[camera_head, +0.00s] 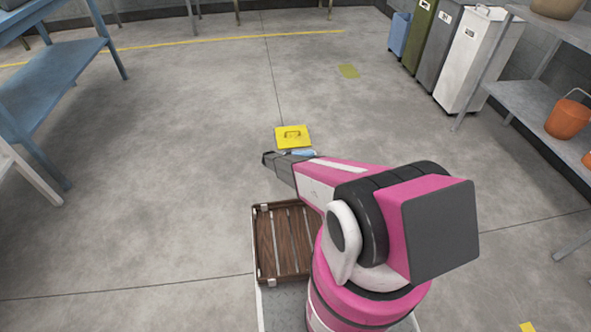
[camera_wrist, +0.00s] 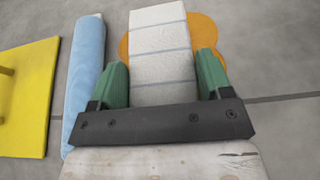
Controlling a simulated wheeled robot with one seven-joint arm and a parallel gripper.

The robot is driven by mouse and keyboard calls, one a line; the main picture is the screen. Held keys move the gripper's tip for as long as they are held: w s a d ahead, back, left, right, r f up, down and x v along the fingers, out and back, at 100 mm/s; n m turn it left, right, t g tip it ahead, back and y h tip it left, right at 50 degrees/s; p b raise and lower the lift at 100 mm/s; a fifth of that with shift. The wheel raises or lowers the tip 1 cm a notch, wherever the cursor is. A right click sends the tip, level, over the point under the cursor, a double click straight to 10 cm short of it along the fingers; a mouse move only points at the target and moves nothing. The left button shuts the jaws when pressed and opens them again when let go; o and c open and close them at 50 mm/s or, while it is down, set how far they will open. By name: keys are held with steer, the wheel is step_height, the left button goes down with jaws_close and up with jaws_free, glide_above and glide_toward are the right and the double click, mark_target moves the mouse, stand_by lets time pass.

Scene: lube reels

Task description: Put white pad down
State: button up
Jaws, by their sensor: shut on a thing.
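The white pad (camera_wrist: 160,45) is a pale, flat strip with thin blue-grey cross lines in the wrist view. My gripper (camera_wrist: 162,76) has its two green fingers on either side of the pad and is shut on it. The pad's far end reaches past the fingertips, over a rounded orange patch (camera_wrist: 204,30). I cannot tell whether the pad touches the patch or the floor. In the head view my arm hides the pad and the fingers.
A blue roll (camera_wrist: 85,78) lies close left of the gripper, beside a yellow plate with a handle (camera_wrist: 30,95). The plate also shows in the head view (camera_head: 285,144). Bins (camera_head: 470,58) and a grey shelf (camera_head: 530,98) stand right, a blue table (camera_head: 50,78) left. Open floor surrounds them.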

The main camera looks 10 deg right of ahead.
steer(key=shift+f, duration=1.85)
steer(key=shift+f, duration=0.15)
steer(key=o, duration=0.9)
